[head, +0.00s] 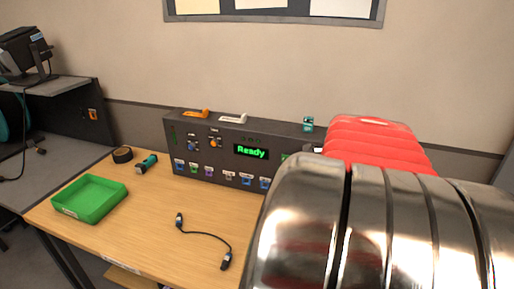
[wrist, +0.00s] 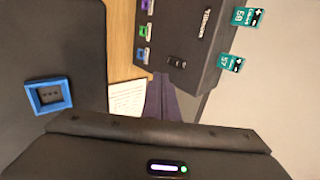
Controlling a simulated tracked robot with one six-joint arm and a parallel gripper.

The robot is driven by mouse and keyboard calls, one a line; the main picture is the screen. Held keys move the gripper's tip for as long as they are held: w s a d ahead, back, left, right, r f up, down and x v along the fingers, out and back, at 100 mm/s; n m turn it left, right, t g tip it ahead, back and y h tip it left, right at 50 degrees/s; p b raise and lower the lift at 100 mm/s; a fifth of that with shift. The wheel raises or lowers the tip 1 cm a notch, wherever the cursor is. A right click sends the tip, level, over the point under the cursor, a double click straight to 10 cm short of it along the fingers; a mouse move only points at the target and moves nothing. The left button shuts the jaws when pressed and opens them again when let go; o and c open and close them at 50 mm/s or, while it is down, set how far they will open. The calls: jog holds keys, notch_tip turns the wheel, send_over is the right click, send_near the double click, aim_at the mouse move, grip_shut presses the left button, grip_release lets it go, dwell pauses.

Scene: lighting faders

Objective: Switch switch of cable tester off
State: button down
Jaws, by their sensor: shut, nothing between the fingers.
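The cable tester (head: 220,150) is a long dark grey box at the back of the wooden table. Its display (head: 251,152) glows green and reads "Ready". Its right end is hidden behind my arm in the head view. The wrist view shows that end of the cable tester (wrist: 190,40) turned sideways, with a small black rocker that looks like the switch (wrist: 177,63). Its on or off position is too small to tell. My gripper (wrist: 163,78) is shut and empty, its dark fingers pointing at the panel close to the switch. Contact cannot be told.
A green tray (head: 88,198), black tape roll (head: 122,155), teal tool (head: 146,163) and black cable (head: 205,235) lie on the table (head: 160,220). Teal tags (wrist: 231,63) stand on the tester's top. A paper (wrist: 127,97) and a blue-framed socket (wrist: 48,95) are nearby.

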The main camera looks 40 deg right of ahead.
jog(key=shift+d+f, duration=0.1)
jog(key=w+d+r+x, duration=0.1)
jog(key=r+x, duration=0.1)
jog(key=x, duration=1)
jog(key=shift+d+f, duration=0.35)
jog(key=shift+d, duration=0.3)
jog(key=shift+w, duration=0.1)
jog(key=shift+d+f, duration=0.1)
jog(key=shift+w+r, duration=0.1)
jog(key=shift+r, duration=0.8)
